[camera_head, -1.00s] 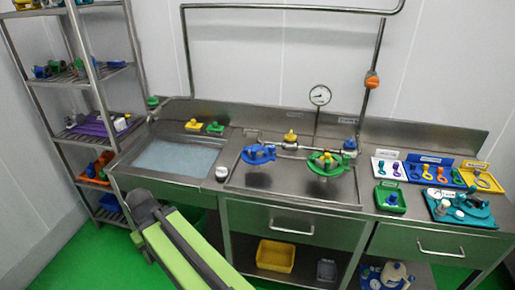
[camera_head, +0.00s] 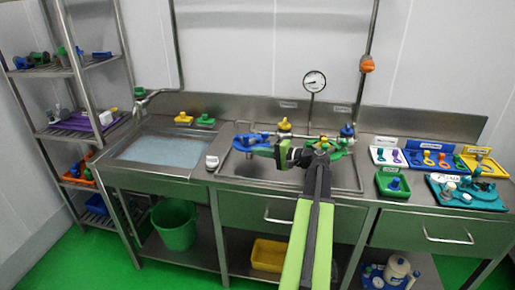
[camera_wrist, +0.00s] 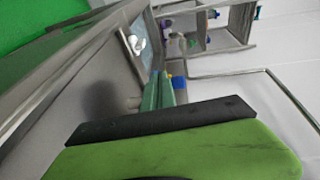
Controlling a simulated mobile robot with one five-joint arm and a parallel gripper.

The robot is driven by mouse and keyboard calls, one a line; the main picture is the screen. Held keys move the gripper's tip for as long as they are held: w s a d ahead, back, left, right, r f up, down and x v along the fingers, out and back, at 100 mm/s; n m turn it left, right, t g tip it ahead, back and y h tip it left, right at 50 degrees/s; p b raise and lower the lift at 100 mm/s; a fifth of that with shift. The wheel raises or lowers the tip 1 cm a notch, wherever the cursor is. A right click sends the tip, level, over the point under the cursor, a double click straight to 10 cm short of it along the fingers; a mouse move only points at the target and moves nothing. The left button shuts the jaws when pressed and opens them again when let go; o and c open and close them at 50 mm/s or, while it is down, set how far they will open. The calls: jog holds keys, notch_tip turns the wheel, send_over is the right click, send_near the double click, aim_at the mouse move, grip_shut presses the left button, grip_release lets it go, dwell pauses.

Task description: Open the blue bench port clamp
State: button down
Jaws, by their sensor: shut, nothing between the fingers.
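The blue bench port clamp (camera_head: 250,142) is on the pipe at the back of the bench sink, in the middle of the head view. My gripper (camera_head: 284,153) is just right of it, turned sideways with its tips towards the clamp. It is shut and empty. I cannot tell whether the tips touch the clamp. The gripper's green and black body fills the lower part of the wrist view, with its fingers (camera_wrist: 165,92) at the centre. A small blue patch beside them in that view is mostly hidden, so I cannot tell whether it is the clamp.
A green clamp (camera_head: 328,146), partly behind my arm, sits right of the blue one. A yellow-topped valve (camera_head: 285,126) and a gauge (camera_head: 314,82) stand behind. A water-filled basin (camera_head: 160,149) is left; trays of coloured parts (camera_head: 422,158) are right.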

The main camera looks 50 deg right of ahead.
jog(key=m+t+h, duration=0.1)
jog(key=m+t, duration=0.1)
send_near(256, 138)
notch_tip(256, 138, up, 2)
jog(key=s+a, duration=0.2)
jog(key=w, duration=0.3)
jog(key=w+a, duration=0.1)
jog(key=w, duration=0.2)
jog(key=w+a, duration=0.1)
jog(key=w, duration=0.2)
jog(key=shift+w+r, duration=0.15)
jog(key=shift+w, duration=0.1)
jog(key=shift+a, duration=0.1)
